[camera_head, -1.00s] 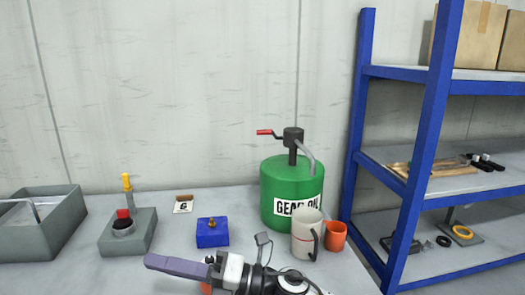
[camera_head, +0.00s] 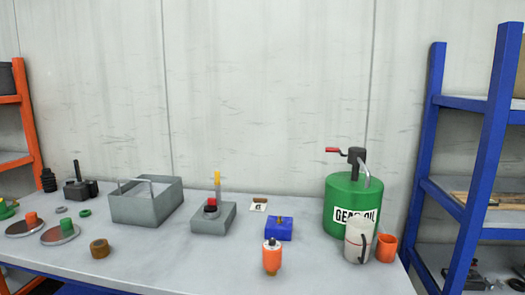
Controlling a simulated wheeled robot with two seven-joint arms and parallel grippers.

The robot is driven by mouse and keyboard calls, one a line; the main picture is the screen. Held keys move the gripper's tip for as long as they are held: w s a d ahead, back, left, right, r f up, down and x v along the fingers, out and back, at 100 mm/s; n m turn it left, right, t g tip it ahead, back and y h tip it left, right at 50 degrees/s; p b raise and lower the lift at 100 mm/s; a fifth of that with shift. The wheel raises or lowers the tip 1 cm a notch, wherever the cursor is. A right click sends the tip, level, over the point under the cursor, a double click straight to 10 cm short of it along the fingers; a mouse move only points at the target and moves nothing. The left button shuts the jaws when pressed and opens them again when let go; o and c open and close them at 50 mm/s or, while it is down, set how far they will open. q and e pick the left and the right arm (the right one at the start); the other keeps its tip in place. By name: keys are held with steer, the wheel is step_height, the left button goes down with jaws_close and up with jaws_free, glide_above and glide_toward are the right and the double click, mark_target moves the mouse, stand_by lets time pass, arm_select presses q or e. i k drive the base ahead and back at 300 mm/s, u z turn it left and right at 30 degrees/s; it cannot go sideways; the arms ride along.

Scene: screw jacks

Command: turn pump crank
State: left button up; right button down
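A green gear oil drum (camera_head: 340,193) stands at the right end of the grey table. A dark pump head (camera_head: 356,158) is mounted on its top, with a grey spout bending down to the right. The pump's crank (camera_head: 334,150) sticks out to the left and ends in a red handle. A whitish mug (camera_head: 356,240) stands in front of the drum, below the spout side. An orange cup (camera_head: 386,248) is just right of the mug. Neither of my grippers is in view.
Blue shelving (camera_head: 432,150) is close on the right. Orange shelving (camera_head: 26,125) is at far left.

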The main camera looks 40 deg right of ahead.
mark_target(334, 150)
steer(key=u, duration=0.45)
steer(key=i, duration=2.05)
steer(key=z, duration=2.6)
